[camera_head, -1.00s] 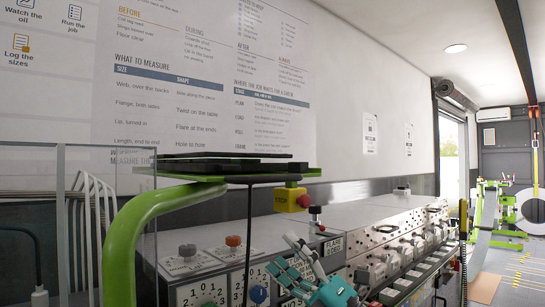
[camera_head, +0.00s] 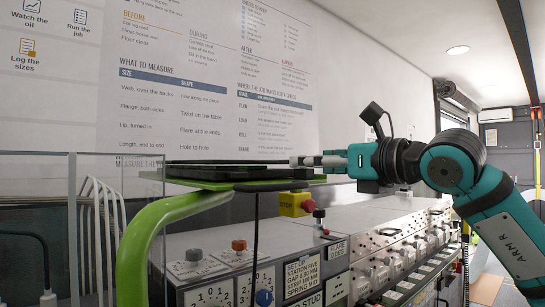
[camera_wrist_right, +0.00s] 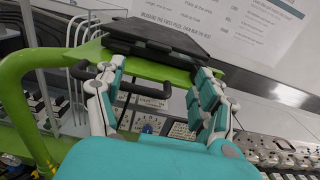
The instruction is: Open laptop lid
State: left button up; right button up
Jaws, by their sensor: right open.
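The laptop (camera_head: 235,168) is a thin black slab lying flat on a green stand (camera_head: 190,186). Its lid looks shut or nearly shut; seen edge-on, the exact gap cannot be told. In the right wrist view the laptop (camera_wrist_right: 155,40) lies beyond the fingers, its dark top tilted in the picture. My right gripper (camera_head: 305,161) is level with the laptop at its right end, fingers pointing left toward it; whether they touch it is unclear. In the right wrist view the right gripper (camera_wrist_right: 160,78) has its fingers spread wide, with nothing held between them. My left gripper is not in view.
A yellow stop box (camera_head: 294,204) hangs under the stand's right end. A long control console (camera_head: 350,235) with knobs and switches runs below and behind. A printed wall board (camera_head: 210,80) stands behind. A clear panel (camera_head: 115,230) is at left.

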aim_at(270, 162)
jog(key=p+x, duration=0.4)
jog(key=x, duration=0.7)
jog(key=shift+w+a+r, duration=0.1)
jog(key=shift+w+a, duration=0.05)
jog(key=shift+a, duration=0.05)
jog(key=shift+w+a, duration=0.25)
jog(key=shift+w, duration=0.15)
grip_shut()
